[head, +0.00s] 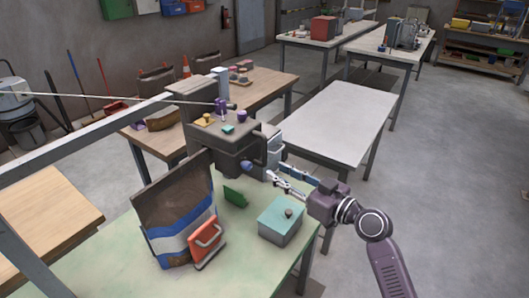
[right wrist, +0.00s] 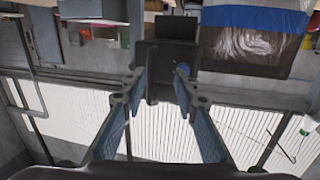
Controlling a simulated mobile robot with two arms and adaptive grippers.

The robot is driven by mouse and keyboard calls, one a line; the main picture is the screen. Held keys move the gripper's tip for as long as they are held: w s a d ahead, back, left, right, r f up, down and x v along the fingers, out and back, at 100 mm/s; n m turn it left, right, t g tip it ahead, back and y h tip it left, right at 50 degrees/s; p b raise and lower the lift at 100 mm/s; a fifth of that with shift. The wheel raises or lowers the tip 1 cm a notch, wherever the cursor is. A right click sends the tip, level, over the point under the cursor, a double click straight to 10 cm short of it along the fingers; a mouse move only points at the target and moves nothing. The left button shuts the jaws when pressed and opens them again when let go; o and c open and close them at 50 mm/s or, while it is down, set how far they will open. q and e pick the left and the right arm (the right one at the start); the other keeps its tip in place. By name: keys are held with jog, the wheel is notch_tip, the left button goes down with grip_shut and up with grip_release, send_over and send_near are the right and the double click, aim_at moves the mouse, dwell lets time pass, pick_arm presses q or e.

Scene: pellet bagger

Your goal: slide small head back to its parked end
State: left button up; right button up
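The small head appears to be the dark grey machine block (head: 222,140) on the green table, behind the bag; I cannot tell which end is its parked end. A blue knob (head: 246,165) sticks out from its lower front. In the right wrist view the dark block (right wrist: 165,55) lies ahead of the fingers, with the blue knob (right wrist: 183,70) near the right fingertip. My right gripper (head: 274,173) is open, its fingers pointing at the knob with a small gap. In the wrist view nothing is clearly held between its fingertips (right wrist: 159,78). My left gripper is out of view.
An open brown, blue and white bag (head: 175,205) stands on the green table (head: 115,250). Beside it are a red handled item (head: 205,242), a green piece (head: 234,197) and a teal-topped box (head: 281,220) below my right gripper. A bare white table (head: 335,120) stands behind.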

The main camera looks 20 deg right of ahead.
aim_at(266, 153)
jog(key=shift+t, duration=0.4)
jog(key=w+r+p, duration=0.1)
jog(key=w, duration=0.1)
jog(key=w+a+p, duration=0.1)
jog(key=w, duration=0.1)
jog(key=w+r, duration=0.1)
jog(key=w, duration=0.1)
jog(key=shift+w+a+r+p, duration=0.25)
jog(key=shift+a+r+p, duration=0.05)
jog(key=shift+a+p, duration=0.1)
jog(key=shift+w+a+f, duration=0.15)
jog(key=shift+w+a, duration=0.15)
jog(key=shift+w, duration=0.3)
jog(key=shift+c, duration=0.5)
grip_shut()
